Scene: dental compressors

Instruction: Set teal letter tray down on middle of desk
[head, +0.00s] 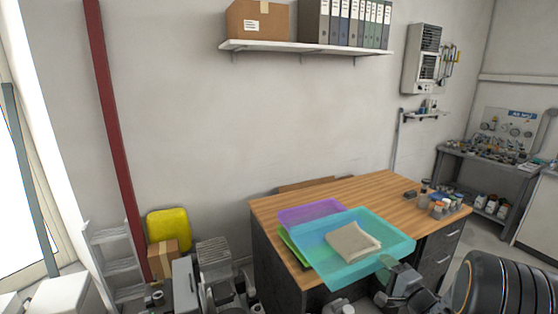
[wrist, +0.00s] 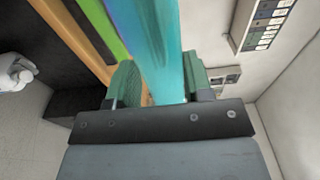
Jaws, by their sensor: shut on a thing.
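The teal letter tray (head: 375,222) is translucent and shows over the front of the wooden desk (head: 375,190). A folded beige cloth or paper bundle (head: 352,242) lies in it. My gripper (head: 388,268) is shut on the tray's near right edge. In the wrist view the teal tray (wrist: 158,50) runs between the two green finger pads of my gripper (wrist: 160,88). A purple tray (head: 305,212) and a green tray (head: 290,245) show behind and under the teal one at the desk's left end. I cannot tell whether the teal tray touches them or the desk.
Several small bottles and jars (head: 440,205) stand at the desk's right end. The back middle of the desktop is clear. A wall shelf (head: 300,47) holds a cardboard box (head: 258,20) and binders (head: 345,22). A stepladder (head: 112,260) stands at left.

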